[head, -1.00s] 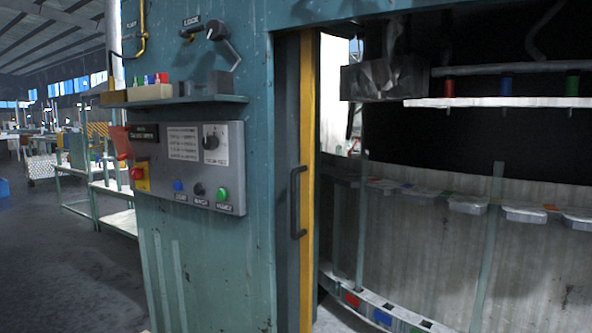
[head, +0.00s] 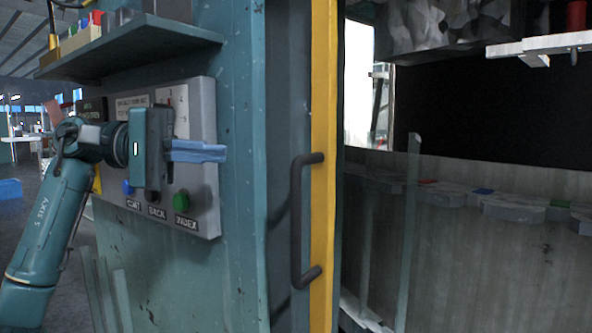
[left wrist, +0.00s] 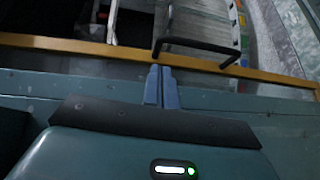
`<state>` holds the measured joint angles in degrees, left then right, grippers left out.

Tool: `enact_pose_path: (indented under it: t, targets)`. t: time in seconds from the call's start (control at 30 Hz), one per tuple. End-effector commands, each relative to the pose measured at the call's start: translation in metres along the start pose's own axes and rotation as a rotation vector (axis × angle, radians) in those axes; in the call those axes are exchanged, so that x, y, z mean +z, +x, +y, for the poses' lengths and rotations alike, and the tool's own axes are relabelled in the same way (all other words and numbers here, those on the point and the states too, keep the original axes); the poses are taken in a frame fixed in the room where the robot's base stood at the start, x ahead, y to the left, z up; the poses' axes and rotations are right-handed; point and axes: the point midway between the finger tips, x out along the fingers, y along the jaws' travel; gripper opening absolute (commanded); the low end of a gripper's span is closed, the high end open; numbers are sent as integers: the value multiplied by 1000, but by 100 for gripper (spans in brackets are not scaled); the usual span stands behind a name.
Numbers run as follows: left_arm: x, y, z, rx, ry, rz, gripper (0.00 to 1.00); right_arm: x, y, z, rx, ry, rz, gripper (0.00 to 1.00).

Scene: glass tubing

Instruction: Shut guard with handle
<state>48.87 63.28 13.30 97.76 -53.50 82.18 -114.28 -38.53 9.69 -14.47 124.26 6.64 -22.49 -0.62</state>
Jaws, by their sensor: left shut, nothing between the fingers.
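The guard's yellow edge (head: 323,120) stands upright beside the teal machine column in the head view, with the machine's interior open to its right. Its dark handle (head: 297,220) is a vertical bar bracketed to that edge. My left gripper (head: 222,153) is shut and empty in front of the control panel, to the left of the handle and above its middle. In the left wrist view, the blue fingertips (left wrist: 161,70) are together and point toward the handle (left wrist: 195,55) and the yellow edge (left wrist: 90,46), seeming apart from them. My right gripper is not in view.
The control panel (head: 206,115), with blue, black and green buttons, is just behind my left gripper. A shelf (head: 140,45) juts out above it. Inside the opening, a ledge carries several grey pieces (head: 515,205).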

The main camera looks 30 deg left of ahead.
Motion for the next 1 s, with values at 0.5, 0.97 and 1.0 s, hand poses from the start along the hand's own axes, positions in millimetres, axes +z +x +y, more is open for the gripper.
enact_pose_path:
  t: [0.5,0.97,1.0]
  targets:
    - [3,56,2,-48,100,28,0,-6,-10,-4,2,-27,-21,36]
    - [2,88,-1,-46,98,29,0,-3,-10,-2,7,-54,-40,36]
    - [2,88,-2,-46,98,30,0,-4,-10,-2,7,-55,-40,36]
